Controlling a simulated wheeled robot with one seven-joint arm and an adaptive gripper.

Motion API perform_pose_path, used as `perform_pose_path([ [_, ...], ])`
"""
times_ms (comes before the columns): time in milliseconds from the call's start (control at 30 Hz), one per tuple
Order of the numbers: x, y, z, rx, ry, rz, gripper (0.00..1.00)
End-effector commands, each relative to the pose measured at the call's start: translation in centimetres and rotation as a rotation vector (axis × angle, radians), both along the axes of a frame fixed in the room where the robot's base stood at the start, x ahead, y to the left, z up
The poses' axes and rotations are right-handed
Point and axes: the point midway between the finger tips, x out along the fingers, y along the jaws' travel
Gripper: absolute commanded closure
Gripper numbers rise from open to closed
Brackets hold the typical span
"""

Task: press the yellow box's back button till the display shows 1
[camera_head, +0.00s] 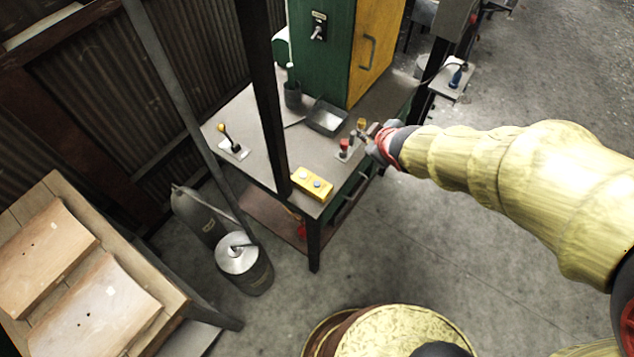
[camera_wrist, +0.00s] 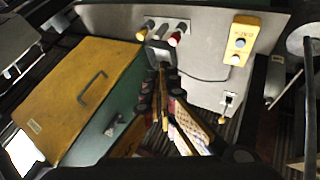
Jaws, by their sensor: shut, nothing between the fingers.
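The yellow box (camera_head: 312,184) lies on the near corner of the grey worktable, with a pale button and a blue-grey button on top.
Red-topped (camera_head: 344,146) and yellow-topped (camera_head: 361,124) controls stand close to my gripper. A metal tray (camera_head: 327,118), a lever switch (camera_head: 232,146) and a green-and-yellow cabinet (camera_head: 350,50) are on the table. A dark post (camera_head: 268,100) rises left of the box.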

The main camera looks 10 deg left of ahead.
Motion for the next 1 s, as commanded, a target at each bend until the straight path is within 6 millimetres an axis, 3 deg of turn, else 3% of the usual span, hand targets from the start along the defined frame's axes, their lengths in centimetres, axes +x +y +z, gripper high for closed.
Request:
perform_pose_path([
  [33, 0.0, 2.6, -2.3, -0.009, -0.001, 0.09, 1.0],
  [133, -0.5, 6.9, -5.5, -0.008, -0.02, 0.246, 1.0],
  [333, -2.4, 12.3, -9.5, 0.013, -0.038, 0.445, 1.0],
  [500, -3.2, 13.7, -10.5, 0.024, -0.045, 0.501, 1.0],
  [1000, -3.2, 13.7, -11.0, 0.024, -0.044, 0.501, 1.0],
])
